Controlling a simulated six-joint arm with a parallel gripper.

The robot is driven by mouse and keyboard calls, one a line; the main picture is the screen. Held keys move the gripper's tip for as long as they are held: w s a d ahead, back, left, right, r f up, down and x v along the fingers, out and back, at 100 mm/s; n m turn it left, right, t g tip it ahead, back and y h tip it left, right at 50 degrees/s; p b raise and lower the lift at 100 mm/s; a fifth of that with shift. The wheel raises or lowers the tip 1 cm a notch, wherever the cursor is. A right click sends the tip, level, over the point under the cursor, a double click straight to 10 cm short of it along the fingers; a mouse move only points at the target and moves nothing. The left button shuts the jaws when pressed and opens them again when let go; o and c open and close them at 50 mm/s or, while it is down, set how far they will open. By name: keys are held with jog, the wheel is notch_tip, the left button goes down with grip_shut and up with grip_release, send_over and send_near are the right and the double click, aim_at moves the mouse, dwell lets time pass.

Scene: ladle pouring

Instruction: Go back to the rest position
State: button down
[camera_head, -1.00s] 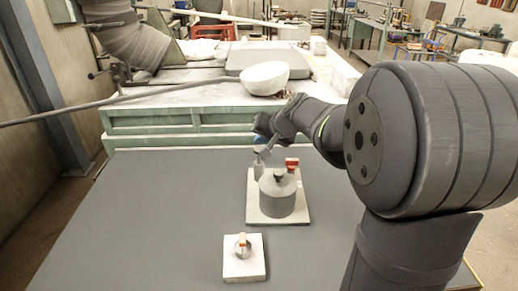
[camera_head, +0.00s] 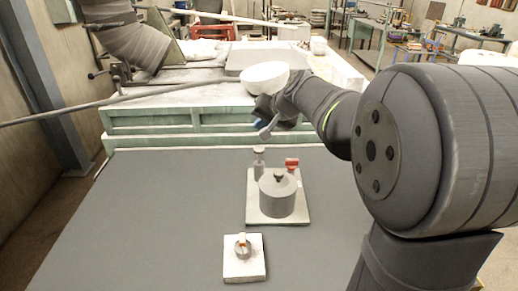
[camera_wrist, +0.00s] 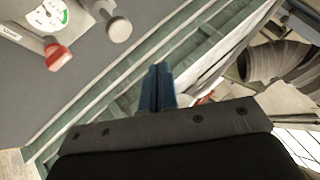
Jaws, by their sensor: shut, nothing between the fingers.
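My gripper (camera_head: 262,124) is raised above the far edge of the grey table, beyond the pot and clear of everything on the board. In the wrist view, its two blue fingers (camera_wrist: 157,88) are pressed together with nothing between them. A grey lidded pot (camera_head: 277,198) stands upright on a pale board (camera_head: 290,218). A grey post with a round top (camera_head: 259,165) stands behind it to the left.
A red handle (camera_head: 292,163) stands behind the pot; it also shows in the wrist view (camera_wrist: 58,56) beside a dial (camera_wrist: 47,17). A green-sided bench (camera_head: 180,118) with a white bowl (camera_head: 265,76) lies beyond the table. The table's left side (camera_head: 140,220) is bare.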

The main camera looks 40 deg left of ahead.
jog(key=shift+f, duration=0.1)
dwell(0.3)
jog(key=shift+f, duration=1.1)
notch_tip(320, 180, up, 6)
